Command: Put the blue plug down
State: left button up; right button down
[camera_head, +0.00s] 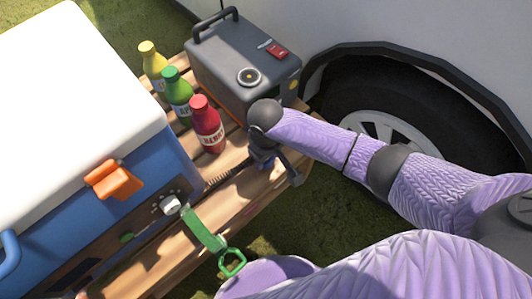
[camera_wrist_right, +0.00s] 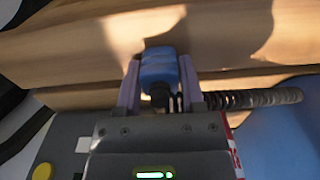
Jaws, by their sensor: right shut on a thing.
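My right gripper (camera_head: 262,158) is low over the front right part of the wooden table, just in front of the grey power box (camera_head: 232,75). In the right wrist view the right gripper (camera_wrist_right: 160,85) is shut on the blue plug (camera_wrist_right: 158,66), which sits between its two fingers. A black ribbed cable (camera_wrist_right: 250,98) runs to the right there, beside the finger. In the head view the plug is mostly hidden by the gripper, and the cable (camera_head: 226,174) runs left toward the cooler. I cannot tell whether the plug touches the wood.
The blue and white cooler (camera_head: 60,70) with an orange latch (camera_head: 113,179) fills the left. Yellow (camera_head: 152,60), green (camera_head: 177,95) and red (camera_head: 206,125) bottles stand between cooler and box. Bare wooden slats (camera_head: 235,200) lie around the gripper.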

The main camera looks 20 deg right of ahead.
jog(key=shift+c, duration=1)
grip_release()
jog(key=shift+r, duration=0.25)
notch_tip(320, 180, up, 5)
jog(key=p, duration=0.3)
jog(key=shift+w+f, duration=0.15)
pick_arm(q)
notch_tip(320, 180, up, 8)
jog(key=p, duration=0.5)
jog(key=shift+w+f+t+p, duration=0.15)
jog(key=shift+f+t+p, duration=0.1)
jog(key=shift+t+p, duration=0.15)
pick_arm(e)
notch_tip(320, 180, up, 8)
